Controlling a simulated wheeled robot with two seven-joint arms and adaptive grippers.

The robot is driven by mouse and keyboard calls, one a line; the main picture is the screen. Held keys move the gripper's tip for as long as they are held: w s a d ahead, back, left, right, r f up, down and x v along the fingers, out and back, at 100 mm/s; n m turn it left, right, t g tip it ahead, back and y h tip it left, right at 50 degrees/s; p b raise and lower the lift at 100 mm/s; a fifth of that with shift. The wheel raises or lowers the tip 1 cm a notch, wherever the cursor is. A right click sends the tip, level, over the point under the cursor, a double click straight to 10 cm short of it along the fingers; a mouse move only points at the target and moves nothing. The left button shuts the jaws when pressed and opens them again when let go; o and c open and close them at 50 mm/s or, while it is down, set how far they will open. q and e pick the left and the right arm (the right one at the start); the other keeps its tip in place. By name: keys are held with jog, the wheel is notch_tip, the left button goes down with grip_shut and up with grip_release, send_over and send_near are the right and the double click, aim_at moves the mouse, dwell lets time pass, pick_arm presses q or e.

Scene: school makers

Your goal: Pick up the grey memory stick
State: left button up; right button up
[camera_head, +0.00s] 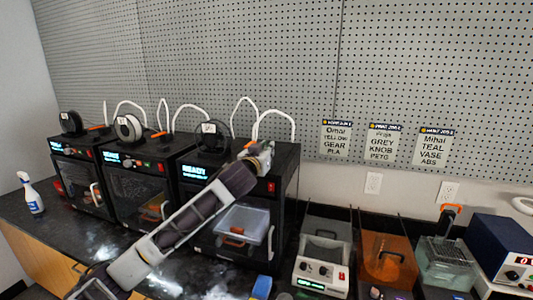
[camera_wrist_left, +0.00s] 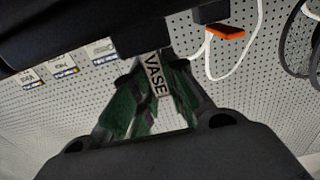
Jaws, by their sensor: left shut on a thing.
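My left gripper (camera_head: 262,157) reaches up to the top front of the rightmost black printer. In the left wrist view, its green-padded fingers (camera_wrist_left: 152,84) are closed on a small pale grey piece with dark letters reading VASE, which looks like the grey memory stick (camera_wrist_left: 157,75). The fingers and the dark wrist parts hide some of the stick. In the head view the stick is too small to make out at the fingertips. My right gripper is not in view.
Several black printers line the wall, with the third (camera_head: 285,175) behind my arm. Left stands a spray bottle (camera_head: 32,195). Right are a white machine (camera_head: 322,268), an orange container (camera_head: 388,262), a clear tank (camera_head: 446,262) and a blue power box (camera_head: 503,248). Posters hang on the pegboard.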

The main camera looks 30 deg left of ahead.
pick_arm(q)
jog(key=shift+r, duration=0.65)
notch_tip(320, 180, up, 3)
jog(key=shift+f, duration=0.15)
notch_tip(320, 180, up, 4)
jog(key=shift+f, duration=0.2)
jog(key=shift+r, duration=0.9)
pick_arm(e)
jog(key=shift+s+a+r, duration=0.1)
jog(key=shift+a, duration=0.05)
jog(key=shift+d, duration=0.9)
